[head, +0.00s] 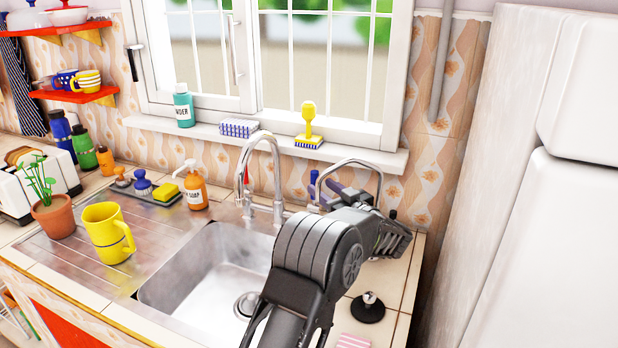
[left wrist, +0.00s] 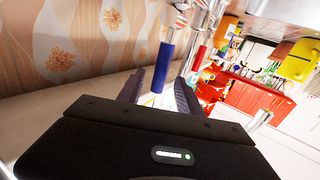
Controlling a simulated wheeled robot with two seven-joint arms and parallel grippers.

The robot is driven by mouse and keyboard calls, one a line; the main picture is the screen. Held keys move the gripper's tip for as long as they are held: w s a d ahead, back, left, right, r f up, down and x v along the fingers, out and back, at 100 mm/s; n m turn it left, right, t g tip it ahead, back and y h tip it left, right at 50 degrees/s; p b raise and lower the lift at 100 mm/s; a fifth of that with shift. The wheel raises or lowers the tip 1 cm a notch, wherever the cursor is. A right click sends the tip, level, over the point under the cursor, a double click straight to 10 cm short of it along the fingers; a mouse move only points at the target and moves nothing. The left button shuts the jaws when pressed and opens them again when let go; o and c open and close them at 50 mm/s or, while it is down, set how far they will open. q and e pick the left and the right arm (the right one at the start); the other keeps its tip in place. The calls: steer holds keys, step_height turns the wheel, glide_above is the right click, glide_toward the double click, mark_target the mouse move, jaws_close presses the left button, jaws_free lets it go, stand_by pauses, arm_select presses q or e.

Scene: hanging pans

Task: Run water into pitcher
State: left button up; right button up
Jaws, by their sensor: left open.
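The silver faucet (head: 278,180) rises behind the basin, and no water stream shows. It has a red handle (head: 246,173) on its left and a blue handle (head: 312,184) on its right. My left gripper (head: 340,194) is just right of the blue handle. In the left wrist view the open fingers (left wrist: 165,84) point at the blue handle (left wrist: 162,68), with no clear grip on it. My right gripper is out of view.
A soap bottle (head: 194,186), brushes and a yellow sponge (head: 166,192) sit behind the drainboard. A potted plant (head: 55,215) stands left of the pitcher. A black stopper (head: 368,307) lies on the right counter. The white fridge (head: 530,200) bounds the right side. The basin looks empty.

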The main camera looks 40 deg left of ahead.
arm_select(q)
steer(key=p+x, duration=0.1)
steer(key=x, duration=0.6)
steer(key=shift+a, duration=0.25)
steer(key=shift+c, duration=0.4)
jaws_close()
steer(key=shift+w, duration=0.1)
stand_by(0.6)
